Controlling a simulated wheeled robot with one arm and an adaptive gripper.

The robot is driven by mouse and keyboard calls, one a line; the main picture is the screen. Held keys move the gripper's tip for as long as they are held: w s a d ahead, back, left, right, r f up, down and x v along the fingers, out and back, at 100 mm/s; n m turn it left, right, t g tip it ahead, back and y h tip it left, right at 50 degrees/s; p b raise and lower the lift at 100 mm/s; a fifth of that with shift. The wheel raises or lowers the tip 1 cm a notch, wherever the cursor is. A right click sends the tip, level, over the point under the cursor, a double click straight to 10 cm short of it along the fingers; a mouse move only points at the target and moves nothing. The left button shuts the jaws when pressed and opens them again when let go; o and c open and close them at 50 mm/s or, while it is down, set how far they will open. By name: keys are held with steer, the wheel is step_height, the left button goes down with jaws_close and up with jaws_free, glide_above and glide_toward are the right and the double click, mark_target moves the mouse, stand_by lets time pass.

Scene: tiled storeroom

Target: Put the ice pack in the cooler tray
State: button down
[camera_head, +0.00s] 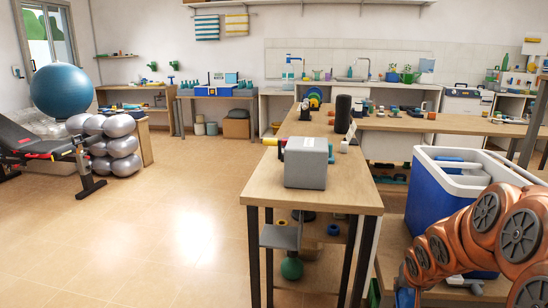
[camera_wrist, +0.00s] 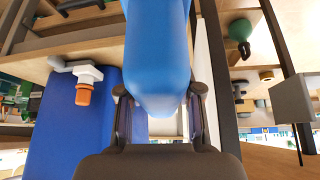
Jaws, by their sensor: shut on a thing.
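The ice pack (camera_wrist: 158,60) is a smooth blue block with rounded edges. In the wrist view it sits between the two fingers of my gripper (camera_wrist: 161,115), which is shut on it, and it reaches out past the fingertips. A blue cooler (camera_head: 432,199) with a white rim stands open at the right in the head view. A white tray-like part (camera_head: 468,181) shows in its top, beside a blue patch. The cooler's blue wall also shows at the left in the wrist view (camera_wrist: 60,135). My gripper cannot be made out in the head view.
A spigot with an orange tip (camera_wrist: 83,92) juts from the cooler. A wooden table (camera_head: 262,192) bearing a grey box (camera_head: 306,165) stands left of the cooler. A green round-bottomed thing (camera_head: 291,268) hangs below it. The tiled floor (camera_head: 170,215) at left is clear.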

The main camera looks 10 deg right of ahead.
steer(key=w+a+r+n+y+p, duration=0.15)
steer(key=w+a+r, duration=0.25)
steer(key=a, duration=0.7)
steer(key=w+a+r+n+y, duration=0.1)
steer(key=w+a+r+n, duration=0.3)
steer(key=a, duration=0.8)
step_height(320, 180, up, 17)
steer(key=s+p, duration=0.2)
steer(key=p, duration=2.7)
steer(key=shift+d+r+m+t, duration=0.15)
steer(key=shift+d+m+t, duration=0.15)
steer(key=shift+m, duration=0.15)
steer(key=shift+s, duration=0.1)
